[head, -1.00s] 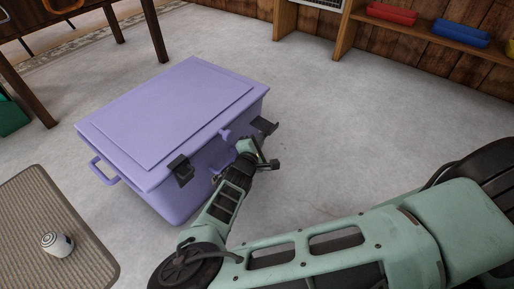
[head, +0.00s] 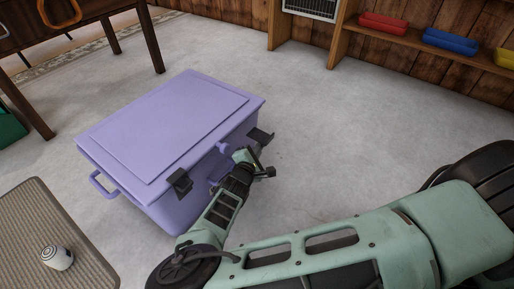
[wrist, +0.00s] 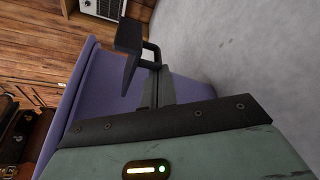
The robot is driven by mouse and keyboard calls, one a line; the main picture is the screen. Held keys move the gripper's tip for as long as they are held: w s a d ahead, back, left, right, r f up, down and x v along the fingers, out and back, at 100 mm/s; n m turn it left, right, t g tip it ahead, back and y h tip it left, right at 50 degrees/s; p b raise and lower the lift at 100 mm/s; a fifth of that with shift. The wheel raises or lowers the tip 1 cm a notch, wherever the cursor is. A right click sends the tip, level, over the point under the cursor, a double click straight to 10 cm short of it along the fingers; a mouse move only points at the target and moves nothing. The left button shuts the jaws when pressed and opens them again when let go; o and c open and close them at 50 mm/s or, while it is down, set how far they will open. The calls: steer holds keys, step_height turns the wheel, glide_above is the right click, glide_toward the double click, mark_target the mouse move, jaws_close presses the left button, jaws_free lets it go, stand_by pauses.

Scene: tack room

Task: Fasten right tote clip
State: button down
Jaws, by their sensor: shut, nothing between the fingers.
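A purple tote (head: 165,125) with its lid on stands on the floor in the head view. Its right clip (head: 260,136) is dark and sticks outward from the front, near the right corner. It also shows as a dark bent piece in the wrist view (wrist: 128,42). The left clip (head: 180,183) lies close against the tote's front. My gripper (head: 255,160) is shut and empty, just below and in front of the right clip. In the wrist view the fingers (wrist: 155,80) are close to the clip; I cannot tell whether they touch it.
A ribbed mat (head: 45,235) with a white can (head: 57,257) lies at the lower left. A dark wooden table (head: 100,20) stands behind left. A shelf (head: 425,40) with coloured trays is at the back right. The floor right of the tote is clear.

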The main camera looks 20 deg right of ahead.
mark_target(266, 137)
steer(key=r+n+g+p, duration=0.1)
steer(key=n+p, duration=0.1)
steer(key=p, duration=0.1)
steer(key=r+n+g+p, duration=0.1)
steer(key=r+n+p, duration=0.1)
steer(key=p, duration=0.1)
steer(key=r+n+g+p, duration=0.1)
steer(key=p, duration=0.3)
steer(key=shift+s+d+r+n+h, duration=0.2)
steer(key=shift+s+d+n+h, duration=0.15)
steer(key=shift+s+n+h, duration=0.05)
steer(key=shift+r+p, duration=0.15)
steer(key=shift+p, duration=0.2)
steer(key=shift+r, duration=0.2)
steer(key=shift+r+p, duration=0.7)
steer(key=shift+p, duration=0.25)
